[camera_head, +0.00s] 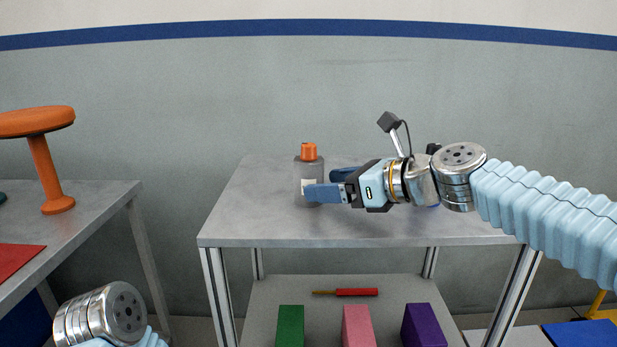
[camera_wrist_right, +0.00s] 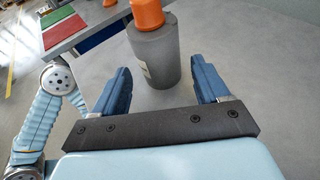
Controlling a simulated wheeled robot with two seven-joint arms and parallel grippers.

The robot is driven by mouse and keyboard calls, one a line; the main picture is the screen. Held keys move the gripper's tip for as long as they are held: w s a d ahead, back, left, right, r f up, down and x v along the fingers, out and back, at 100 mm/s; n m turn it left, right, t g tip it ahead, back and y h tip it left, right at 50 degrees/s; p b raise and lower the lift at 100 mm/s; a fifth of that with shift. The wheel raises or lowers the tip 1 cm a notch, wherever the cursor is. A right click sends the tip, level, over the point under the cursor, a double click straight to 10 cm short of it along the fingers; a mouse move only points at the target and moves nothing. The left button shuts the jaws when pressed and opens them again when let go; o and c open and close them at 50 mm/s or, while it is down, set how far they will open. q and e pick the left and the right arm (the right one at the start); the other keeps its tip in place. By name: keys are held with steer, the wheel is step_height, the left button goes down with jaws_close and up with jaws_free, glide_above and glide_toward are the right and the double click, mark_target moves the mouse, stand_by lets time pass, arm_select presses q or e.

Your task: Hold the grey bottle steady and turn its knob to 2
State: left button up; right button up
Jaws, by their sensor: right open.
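The grey bottle (camera_head: 302,172) stands upright on the grey table, with an orange knob (camera_head: 309,151) on top and a pale label on its side. My right gripper (camera_head: 318,184) is open and level at the bottle, and its near finger overlaps the bottle's lower part in the head view. In the right wrist view the bottle (camera_wrist_right: 158,62) stands just beyond and between the open fingers (camera_wrist_right: 162,84), apart from both. The orange knob (camera_wrist_right: 147,14) is cut by the top edge there. No number on the knob can be read. My left gripper is out of view; only part of my left arm shows.
A lower shelf (camera_head: 265,295) holds a red-handled tool (camera_head: 356,292) and green (camera_head: 290,326), pink (camera_head: 357,325) and purple (camera_head: 423,326) blocks. A left table (camera_head: 95,200) carries an orange stool-shaped object (camera_head: 42,160) and a red mat (camera_head: 15,259).

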steer(key=shift+p+x, duration=0.6)
steer(key=shift+x, duration=1.4)
